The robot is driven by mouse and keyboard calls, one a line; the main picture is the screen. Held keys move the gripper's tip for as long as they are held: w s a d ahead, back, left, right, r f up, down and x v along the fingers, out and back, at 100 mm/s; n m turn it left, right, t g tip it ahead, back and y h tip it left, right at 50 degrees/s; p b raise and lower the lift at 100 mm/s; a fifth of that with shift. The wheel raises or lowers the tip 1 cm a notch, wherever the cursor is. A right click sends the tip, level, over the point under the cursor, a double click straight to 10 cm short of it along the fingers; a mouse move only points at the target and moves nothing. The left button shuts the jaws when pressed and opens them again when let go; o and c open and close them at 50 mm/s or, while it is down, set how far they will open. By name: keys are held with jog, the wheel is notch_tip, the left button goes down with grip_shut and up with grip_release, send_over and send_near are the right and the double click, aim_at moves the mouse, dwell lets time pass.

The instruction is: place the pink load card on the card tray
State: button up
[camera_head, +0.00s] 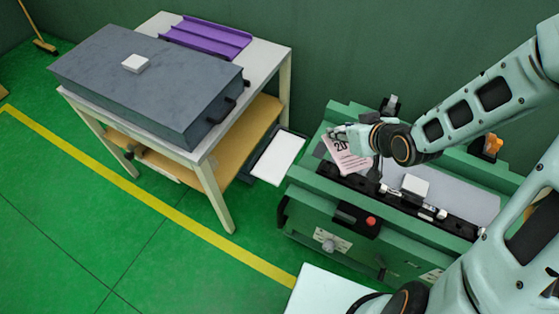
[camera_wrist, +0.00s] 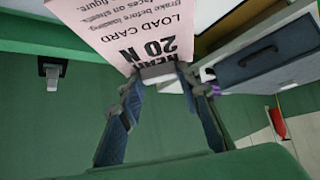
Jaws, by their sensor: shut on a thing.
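The pink load card (camera_head: 350,163), printed with a large 20, hangs tilted from my gripper (camera_head: 346,134) above the left end of the green bench machine. In the wrist view my gripper (camera_wrist: 168,78) is shut on the edge of the pink card (camera_wrist: 125,22), whose "LOAD CARD 20 N" print appears upside down. A shallow dark-rimmed tray with a white bottom (camera_head: 277,158) is low between the table and the machine. A purple ridged tray (camera_head: 207,37) lies at the back of the table. I cannot tell which of these is the card tray.
The green machine (camera_head: 330,212) carries a black rail, a white block (camera_head: 415,186) and a red button (camera_head: 371,221). A large grey lidded box (camera_head: 150,85) with dark handles covers much of the white-topped table (camera_head: 265,62). The green floor in front is clear.

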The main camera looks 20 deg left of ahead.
jog(key=s+a+f+n+g+y+b, duration=0.1)
jog(key=s+a+n+g+y+b, duration=0.2)
jog(key=s+a, duration=0.45)
jog(key=n+h+b, duration=0.1)
jog(key=b, duration=0.5)
send_over(271, 147)
jog(key=f, duration=0.9)
jog(key=shift+s+d, duration=0.25)
jog(key=shift+d, duration=0.15)
jog(key=shift+w+a+f, duration=0.15)
jog(key=shift+a+f, duration=0.05)
jog(key=shift+f, duration=0.1)
jog(key=shift+w+a+f+b, duration=0.15)
jog(key=shift+f+b, duration=0.4)
jog(key=shift+f, duration=1.15)
jog(key=shift+f, duration=0.1)
jog(key=o, duration=0.9)
jog(key=shift+o, duration=0.2)
